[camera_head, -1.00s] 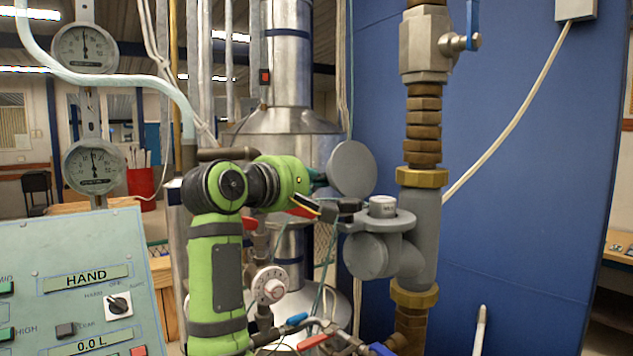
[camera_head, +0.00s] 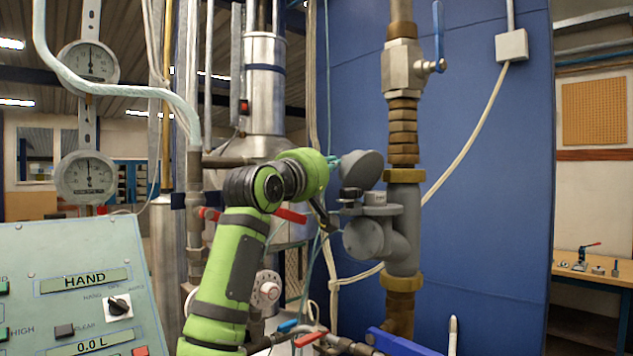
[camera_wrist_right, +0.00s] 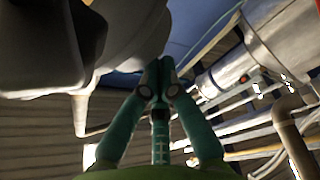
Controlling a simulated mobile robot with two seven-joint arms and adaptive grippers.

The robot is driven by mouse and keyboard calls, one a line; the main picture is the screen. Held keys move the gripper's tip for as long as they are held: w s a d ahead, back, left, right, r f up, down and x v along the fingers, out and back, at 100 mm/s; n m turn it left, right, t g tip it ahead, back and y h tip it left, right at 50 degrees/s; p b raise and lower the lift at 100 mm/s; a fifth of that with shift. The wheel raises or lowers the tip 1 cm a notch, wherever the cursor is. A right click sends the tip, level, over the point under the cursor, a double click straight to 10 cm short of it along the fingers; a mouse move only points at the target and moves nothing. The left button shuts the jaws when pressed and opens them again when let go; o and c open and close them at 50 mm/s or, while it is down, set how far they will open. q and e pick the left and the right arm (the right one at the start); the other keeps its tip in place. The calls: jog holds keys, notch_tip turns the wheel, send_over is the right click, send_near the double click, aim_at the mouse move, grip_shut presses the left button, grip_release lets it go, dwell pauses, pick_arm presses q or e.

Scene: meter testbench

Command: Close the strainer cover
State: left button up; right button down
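The strainer (camera_head: 372,240) is a grey fitting on the brown and grey vertical pipe, with a flat flange on top. Its round grey cover (camera_head: 359,171) stands open above the flange, tilted, and shows as an oval. My right gripper (camera_head: 334,161), with teal fingers, is at the cover's left side, partly hidden by my green arm. In the right wrist view the fingers (camera_wrist_right: 159,83) come together at their tips, close against the large grey cover (camera_wrist_right: 125,45). Nothing shows between them. Whether they touch the cover is unclear. My left gripper is not in view.
A small grey cylinder (camera_head: 375,197) sits on the flange under the cover. A valve with a blue lever (camera_head: 438,40) is above on the pipe. Red-handled valves and hoses surround my arm. A control panel (camera_head: 75,290) stands at lower left, a blue wall (camera_head: 490,200) behind.

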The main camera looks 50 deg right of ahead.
aim_at(350, 170)
jog(key=shift+s+d+f+m+h+b, duration=0.15)
jog(key=shift+s+m+h+b, duration=0.15)
jog(key=shift+s+m+b, duration=0.6)
jog(key=shift+s+a+b, duration=0.25)
jog(key=shift+s+b, duration=0.2)
jog(key=shift+s+a+f+m+g+b, duration=0.1)
jog(key=shift+s+m+g+b, duration=0.35)
jog(key=shift+m, duration=0.55)
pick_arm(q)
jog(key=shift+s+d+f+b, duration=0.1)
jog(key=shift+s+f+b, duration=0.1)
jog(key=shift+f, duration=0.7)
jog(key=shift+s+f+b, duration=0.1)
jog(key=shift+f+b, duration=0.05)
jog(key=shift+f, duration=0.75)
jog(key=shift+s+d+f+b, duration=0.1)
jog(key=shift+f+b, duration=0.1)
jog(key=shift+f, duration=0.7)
pick_arm(e)
jog(key=shift+s+f, duration=0.2)
jog(key=shift+s, duration=0.55)
